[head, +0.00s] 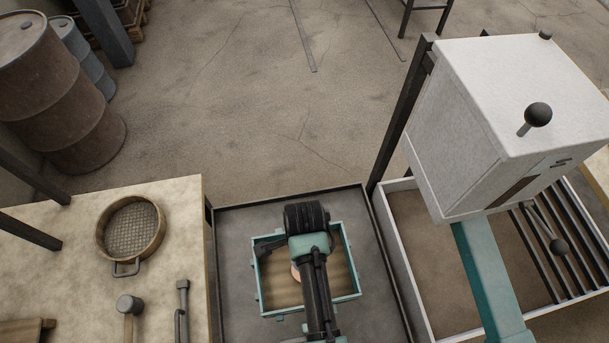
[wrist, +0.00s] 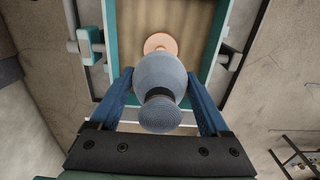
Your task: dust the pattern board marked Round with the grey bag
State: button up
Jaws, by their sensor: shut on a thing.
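My gripper (wrist: 160,82) is shut on the grey bag (wrist: 160,82), a blue-grey rounded bag with a dark band around its neck. The fingers press on both sides of it. Beyond the bag in the wrist view is a wooden board (wrist: 195,48) with a round, pale orange pattern (wrist: 160,42), inside a teal frame (wrist: 218,30). The bag covers part of the pattern. In the head view, the teal frame (head: 357,270) and board (head: 340,275) lie beneath my arm, which hides the bag and most of the pattern (head: 295,272). I can read no label on the board.
On the pale bench (head: 60,230) at left are a round sieve (head: 131,227), a mallet (head: 130,305) and another tool (head: 183,300). At right, a white box-shaped machine (head: 500,110) with a dark knob stands over a white-edged tray (head: 420,290).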

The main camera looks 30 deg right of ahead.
notch_tip(320, 180, down, 2)
jog(key=shift+f+b, duration=0.2)
jog(key=shift+b, duration=0.15)
notch_tip(320, 180, up, 6)
jog(key=p, duration=0.5)
jog(key=shift+f+p, duration=0.2)
jog(key=shift+p, duration=0.2)
notch_tip(320, 180, down, 6)
jog(key=b, duration=0.4)
jog(key=shift+w+r, duration=0.1)
jog(key=shift+r, duration=0.05)
notch_tip(320, 180, up, 6)
jog(key=p, duration=0.5)
jog(key=shift+p, duration=0.3)
jog(key=shift+f, duration=0.35)
jog(key=shift+f, duration=0.1)
